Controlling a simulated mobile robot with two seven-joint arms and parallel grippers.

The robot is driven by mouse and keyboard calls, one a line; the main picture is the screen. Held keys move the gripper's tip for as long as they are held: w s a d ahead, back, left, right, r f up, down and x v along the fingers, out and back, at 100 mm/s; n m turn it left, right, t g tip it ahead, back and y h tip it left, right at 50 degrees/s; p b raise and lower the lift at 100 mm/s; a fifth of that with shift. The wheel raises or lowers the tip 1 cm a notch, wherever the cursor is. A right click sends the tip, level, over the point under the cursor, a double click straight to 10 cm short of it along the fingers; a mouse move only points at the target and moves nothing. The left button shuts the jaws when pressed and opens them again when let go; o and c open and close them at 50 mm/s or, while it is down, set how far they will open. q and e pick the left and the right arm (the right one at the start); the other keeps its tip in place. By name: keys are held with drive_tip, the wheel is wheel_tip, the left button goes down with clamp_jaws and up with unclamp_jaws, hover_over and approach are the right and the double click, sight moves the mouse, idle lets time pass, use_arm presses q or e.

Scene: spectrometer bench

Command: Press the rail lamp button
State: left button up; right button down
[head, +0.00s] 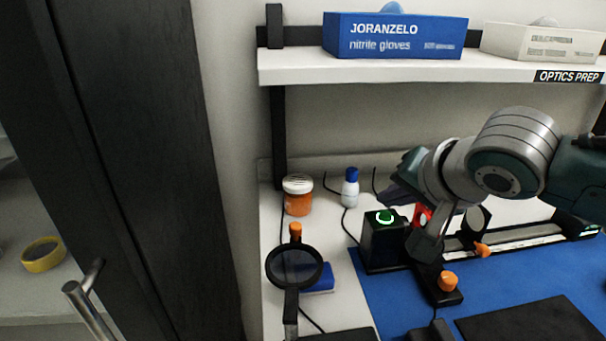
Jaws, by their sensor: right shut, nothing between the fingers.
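A black box-shaped lamp housing (372,247) stands at the left end of the rail, near the blue mat. On its top is a round button (385,217) with a lit green-white ring. My right gripper (424,252) is shut and empty, pointing down just to the right of the housing. It looks close to the housing, but I cannot tell whether it touches. The gripper and wrist hide part of the rail (520,238) and what stands on it. My left gripper is not in view.
A black-framed magnifier (294,267), an orange jar (298,196) and a blue-capped bottle (350,188) stand left of the housing. Orange knobs (448,281) sit by the rail. A shelf (400,68) with glove boxes hangs above. A dark cabinet door (150,150) is at left.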

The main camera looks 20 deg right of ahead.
drive_tip(key=shift+f, duration=0.45)
drive_tip(key=shift+f, duration=0.25)
idle(0.3)
drive_tip(key=shift+r+p, duration=0.7)
wheel_tip(320, 180, up, 6)
drive_tip(key=p, duration=0.7)
idle(0.3)
